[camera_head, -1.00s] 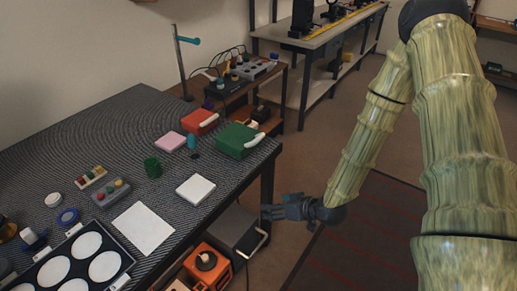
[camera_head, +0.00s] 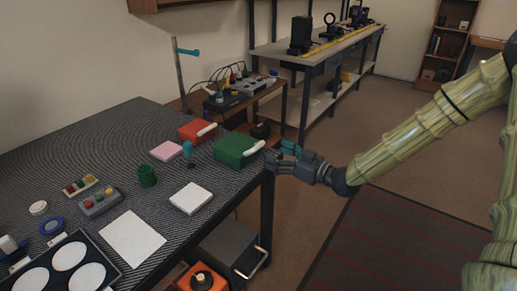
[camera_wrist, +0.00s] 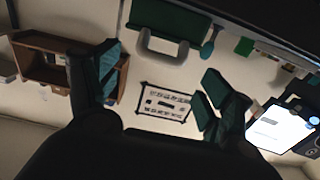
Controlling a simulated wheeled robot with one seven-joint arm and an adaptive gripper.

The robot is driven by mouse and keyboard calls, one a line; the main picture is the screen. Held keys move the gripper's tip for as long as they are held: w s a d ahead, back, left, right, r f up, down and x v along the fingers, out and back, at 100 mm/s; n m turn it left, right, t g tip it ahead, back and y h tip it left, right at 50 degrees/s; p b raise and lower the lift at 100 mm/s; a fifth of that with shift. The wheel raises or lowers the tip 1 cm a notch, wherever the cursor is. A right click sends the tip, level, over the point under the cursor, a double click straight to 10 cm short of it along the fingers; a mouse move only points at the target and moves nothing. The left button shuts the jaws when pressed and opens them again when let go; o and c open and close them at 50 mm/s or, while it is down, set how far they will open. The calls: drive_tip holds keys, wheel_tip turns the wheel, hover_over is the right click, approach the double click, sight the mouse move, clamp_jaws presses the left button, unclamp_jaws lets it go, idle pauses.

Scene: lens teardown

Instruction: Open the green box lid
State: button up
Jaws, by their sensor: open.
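The green box (camera_head: 233,151) sits at the right edge of the dark table, and its lid looks shut. A pale curved handle (camera_head: 255,147) is on its right side. My gripper (camera_head: 280,155) is just right of the handle, off the table edge, with its fingers pointing left towards it. The gripper is open and empty. In the wrist view the green box (camera_wrist: 168,17) and its handle (camera_wrist: 162,52) show at the top, beyond and between the spread teal fingers (camera_wrist: 160,85). A small gap seems to remain; contact cannot be told.
A red box (camera_head: 195,130) with a similar handle stands behind the green box. A pink block (camera_head: 166,151), a teal item (camera_head: 188,149) and a white block (camera_head: 191,198) are to its left and front.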

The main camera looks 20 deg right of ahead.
sight(261, 146)
drive_tip(key=x, duration=0.7)
drive_tip(key=shift+w+a, duration=0.15)
drive_tip(key=shift+w, duration=0.05)
drive_tip(key=c, duration=1.2)
drive_tip(key=shift+r, duration=0.2)
